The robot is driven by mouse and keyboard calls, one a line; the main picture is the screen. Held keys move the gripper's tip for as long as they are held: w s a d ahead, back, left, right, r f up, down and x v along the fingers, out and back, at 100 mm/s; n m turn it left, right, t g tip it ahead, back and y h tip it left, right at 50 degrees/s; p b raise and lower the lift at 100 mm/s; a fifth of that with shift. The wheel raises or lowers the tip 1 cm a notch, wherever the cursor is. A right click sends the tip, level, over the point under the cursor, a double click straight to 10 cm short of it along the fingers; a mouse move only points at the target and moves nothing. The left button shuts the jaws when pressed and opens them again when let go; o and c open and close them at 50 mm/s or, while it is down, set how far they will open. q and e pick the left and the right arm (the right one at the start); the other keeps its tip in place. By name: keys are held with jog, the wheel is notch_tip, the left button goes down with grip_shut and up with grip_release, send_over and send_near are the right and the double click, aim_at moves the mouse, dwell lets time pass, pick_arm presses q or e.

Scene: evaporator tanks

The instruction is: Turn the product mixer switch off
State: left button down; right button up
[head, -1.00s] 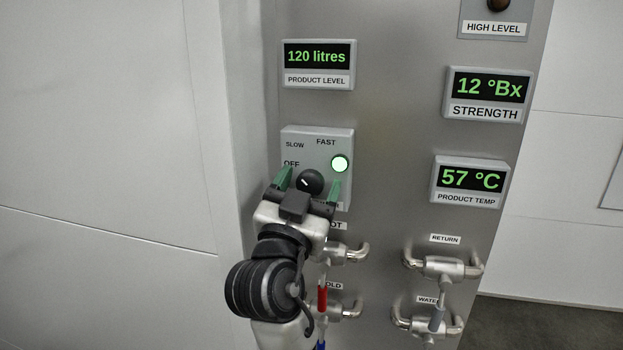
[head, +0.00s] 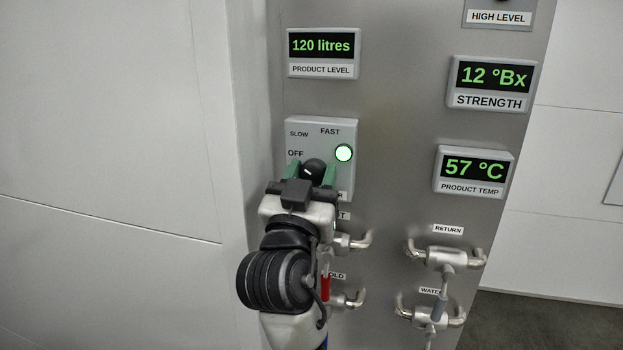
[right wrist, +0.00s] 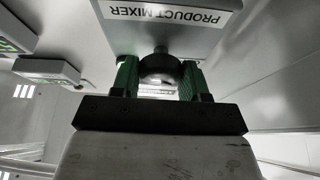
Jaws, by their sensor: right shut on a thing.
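The product mixer switch box (head: 340,127) is a grey plate with SLOW, FAST and OFF marks. My right gripper (head: 311,174) is shut on the knob, one green finger on each side. In the right wrist view, the knob (right wrist: 159,68) shows between the two fingers, under the PRODUCT MIXER label (right wrist: 168,14). My left gripper is not in view.
Displays for product level (head: 323,53), strength (head: 492,84) and product temp (head: 474,172) are on the same panel. Valves with handles are below and to the right, such as the return valve (head: 443,256). A white wall fills the left side.

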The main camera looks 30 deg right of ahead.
jog(key=n+t+y, duration=0.1)
jog(key=n, duration=0.1)
jog(key=n+y, duration=0.1)
jog(key=n, duration=0.2)
jog(key=shift+r+t, duration=0.1)
jog(key=shift+t, duration=0.3)
jog(key=shift+d+n+t+y+p, duration=0.2)
jog(key=shift+n+y, duration=0.35)
jog(key=shift+n, duration=0.7)
jog(key=shift+a+n+t+y+p, duration=0.1)
jog(key=shift+n+t+y, duration=0.35)
jog(key=shift+n, duration=0.8)
jog(key=shift+y, duration=0.3)
jog(key=o, duration=0.9)
